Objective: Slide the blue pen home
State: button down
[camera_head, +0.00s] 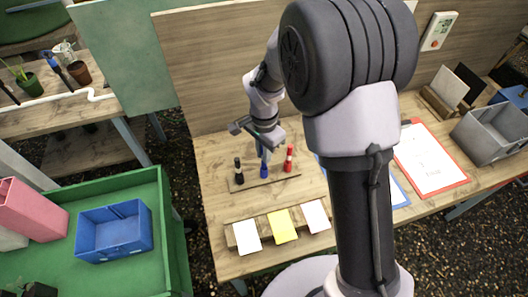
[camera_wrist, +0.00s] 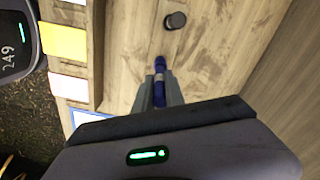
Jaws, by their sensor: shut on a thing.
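The blue pen (camera_head: 264,169) stands roughly upright between the black pen (camera_head: 239,172) and the red pen (camera_head: 289,160) at a low wooden strip (camera_head: 262,184). My gripper (camera_head: 262,150) is above it, shut on its upper part. In the wrist view the blue pen (camera_wrist: 160,68) runs between the two fingers (camera_wrist: 160,90), with its far end beyond them. Its lower end is at the strip, but I cannot tell how deep it sits. The black pen (camera_wrist: 175,21) shows end-on beyond it in the wrist view; the red pen is hidden there.
A wooden rack (camera_head: 263,232) with white and yellow cards stands in front on the table. A red-edged clipboard (camera_head: 430,160) and a grey bin (camera_head: 490,134) are at the right. A green-topped cart (camera_head: 160,250) with a blue crate (camera_head: 113,232) is at the left.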

jog(key=shift+f+b, duration=1.45)
jog(key=shift+f, duration=0.15)
jog(key=c, duration=1.3)
grip_release()
jog(key=shift+r, duration=0.1)
notch_tip(320, 180, up, 17)
jog(key=p, duration=0.5)
jog(key=shift+r, duration=0.2)
